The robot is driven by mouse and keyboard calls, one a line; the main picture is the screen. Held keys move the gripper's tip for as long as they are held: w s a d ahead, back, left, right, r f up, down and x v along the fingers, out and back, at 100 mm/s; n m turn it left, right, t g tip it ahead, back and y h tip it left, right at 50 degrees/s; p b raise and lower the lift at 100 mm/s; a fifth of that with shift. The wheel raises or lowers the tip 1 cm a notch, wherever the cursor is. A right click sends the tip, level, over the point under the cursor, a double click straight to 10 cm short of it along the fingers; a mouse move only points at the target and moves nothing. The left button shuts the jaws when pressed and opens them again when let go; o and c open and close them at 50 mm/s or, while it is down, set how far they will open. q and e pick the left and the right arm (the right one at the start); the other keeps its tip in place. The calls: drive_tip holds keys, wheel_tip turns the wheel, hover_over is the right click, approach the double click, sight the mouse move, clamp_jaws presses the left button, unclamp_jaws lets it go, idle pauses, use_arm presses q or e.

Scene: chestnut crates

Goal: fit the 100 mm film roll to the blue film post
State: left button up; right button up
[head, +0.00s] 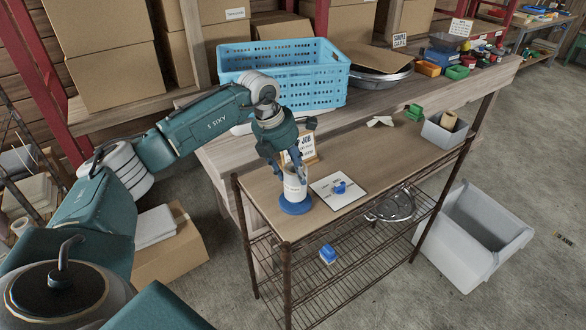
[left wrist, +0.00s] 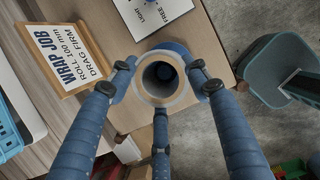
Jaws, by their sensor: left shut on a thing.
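My left gripper (head: 287,165) is shut on a pale film roll (head: 295,188), which is upright. In the left wrist view, the gripper (left wrist: 163,98) has its three fingers around the roll's rim (left wrist: 146,86). The blue film post has a round base (head: 295,208) directly below the roll. Dark blue of the post (left wrist: 165,72) shows inside the roll's bore, so the roll appears to be around it. I cannot tell whether the roll's lower edge touches the base. A sign (left wrist: 66,60) reads WRAP JOB, ROLL 100 mm, DRAG FIRM. My right gripper is not in view.
A white plate (head: 326,197) with a blue knob (head: 339,187) lies right of the post; in the wrist view it reads LIGHT and FREE. A blue crate (head: 300,92) stands behind. A grey bin (head: 440,132) holds a tan roll. The board's middle is mostly clear.

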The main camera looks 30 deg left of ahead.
use_arm(q)
drive_tip(key=shift+f+b, duration=0.8)
drive_tip(key=shift+f, duration=0.4)
drive_tip(key=o, duration=1.4)
drive_tip(key=v, duration=1.2)
drive_tip(key=shift+r, duration=0.1)
